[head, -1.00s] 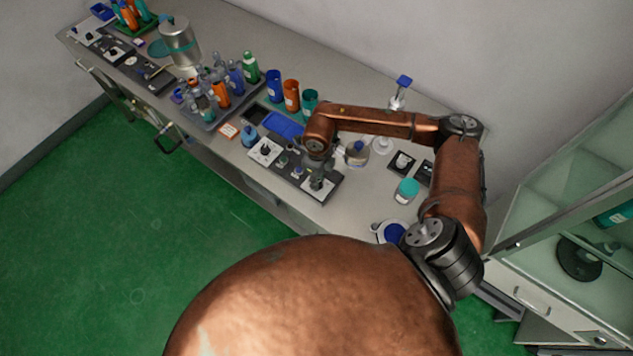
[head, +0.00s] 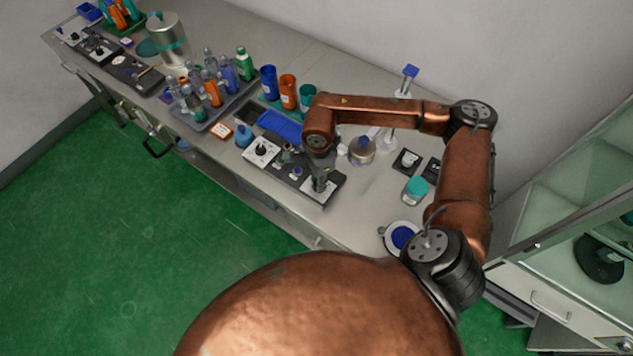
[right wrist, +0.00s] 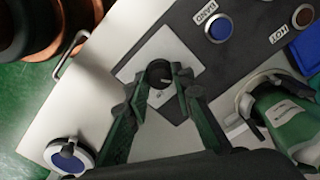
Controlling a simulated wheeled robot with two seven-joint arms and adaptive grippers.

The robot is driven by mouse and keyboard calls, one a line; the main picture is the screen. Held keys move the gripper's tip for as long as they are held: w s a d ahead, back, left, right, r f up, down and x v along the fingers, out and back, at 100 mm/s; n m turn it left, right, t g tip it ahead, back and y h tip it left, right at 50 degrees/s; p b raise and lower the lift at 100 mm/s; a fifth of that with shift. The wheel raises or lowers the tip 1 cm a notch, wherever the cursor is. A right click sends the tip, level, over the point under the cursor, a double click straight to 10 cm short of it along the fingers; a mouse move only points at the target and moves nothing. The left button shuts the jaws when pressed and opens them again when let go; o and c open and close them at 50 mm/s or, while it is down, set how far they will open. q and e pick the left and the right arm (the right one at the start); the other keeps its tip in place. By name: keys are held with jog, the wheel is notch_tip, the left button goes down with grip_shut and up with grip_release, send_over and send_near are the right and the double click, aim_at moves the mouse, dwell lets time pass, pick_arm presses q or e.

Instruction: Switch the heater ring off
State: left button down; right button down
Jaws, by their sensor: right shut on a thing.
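A dark knob (right wrist: 159,72) stands on a white plate (right wrist: 135,70) at the end of a dark control panel (right wrist: 190,35). My right gripper (right wrist: 163,80) is shut on this knob, with a finger on each side of it. In the head view my right gripper (head: 320,182) is at the right end of the panel (head: 290,172), over a white plate (head: 322,192), and mostly hides the knob. A blue button (right wrist: 219,28) labelled BAND and a brown-red lamp or button (right wrist: 303,15) labelled HOT sit farther along the panel. I cannot make out the knob's setting. My left gripper is not in view.
A second white plate with a dark knob (head: 262,150) is at the panel's other end. A blue tray (head: 280,125), a metal pot (head: 362,150) and a teal-lidded jar (head: 415,190) stand nearby. A bottle rack (head: 205,115) is farther left. A drawer handle (right wrist: 70,55) juts from the bench front.

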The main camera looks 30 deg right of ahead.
jog(key=shift+n+b, duration=0.6)
jog(key=shift+n, duration=0.4)
jog(key=c, duration=1.7)
grip_release()
jog(key=shift+o, duration=0.2)
jog(key=shift+r, duration=0.1)
notch_tip(320, 180, up, 12)
